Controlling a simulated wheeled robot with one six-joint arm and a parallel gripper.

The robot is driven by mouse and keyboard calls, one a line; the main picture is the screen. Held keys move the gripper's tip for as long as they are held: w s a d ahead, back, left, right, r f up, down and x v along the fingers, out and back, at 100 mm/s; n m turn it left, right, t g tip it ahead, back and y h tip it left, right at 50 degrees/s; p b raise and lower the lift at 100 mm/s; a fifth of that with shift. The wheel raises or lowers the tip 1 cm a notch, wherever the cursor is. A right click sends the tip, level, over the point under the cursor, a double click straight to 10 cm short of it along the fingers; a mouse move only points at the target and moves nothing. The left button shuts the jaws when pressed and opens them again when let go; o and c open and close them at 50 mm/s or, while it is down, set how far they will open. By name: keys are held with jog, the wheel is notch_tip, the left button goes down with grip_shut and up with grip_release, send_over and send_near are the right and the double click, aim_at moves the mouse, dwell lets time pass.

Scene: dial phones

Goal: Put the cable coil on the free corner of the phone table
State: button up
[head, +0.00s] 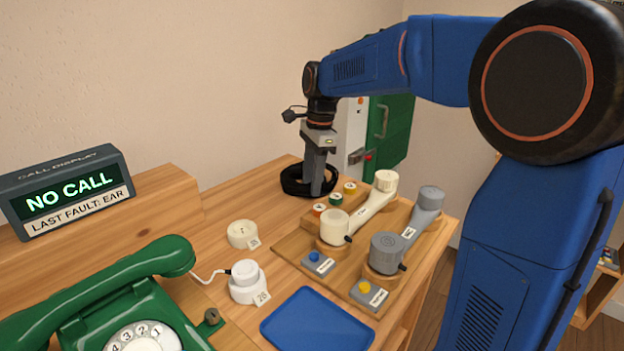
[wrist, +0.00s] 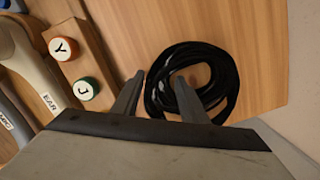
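The black cable coil (head: 293,182) lies at the far end of the wooden phone table (head: 213,212), near the wall. It also shows in the wrist view (wrist: 222,72), flat on bare wood. My gripper (head: 317,189) points down at the coil, its fingertips at about table height. In the wrist view my gripper (wrist: 160,82) has its fingers apart. One finger is just outside the coil's left side and the other is at its central hole, with the strands between them. A small gap shows beside the left finger, so no firm hold is visible.
A wooden board (head: 290,245) with cream (head: 370,205) and grey (head: 413,225) handsets and coloured buttons stands close to the coil. A blue tray (head: 318,322), a green dial phone (head: 120,295) and white round pieces (head: 244,275) are nearer. The display reads NO CALL (head: 70,190).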

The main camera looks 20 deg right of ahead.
notch_tip(320, 180, up, 12)
jog(key=d, duration=0.1)
jog(key=shift+d, duration=0.25)
dwell(0.4)
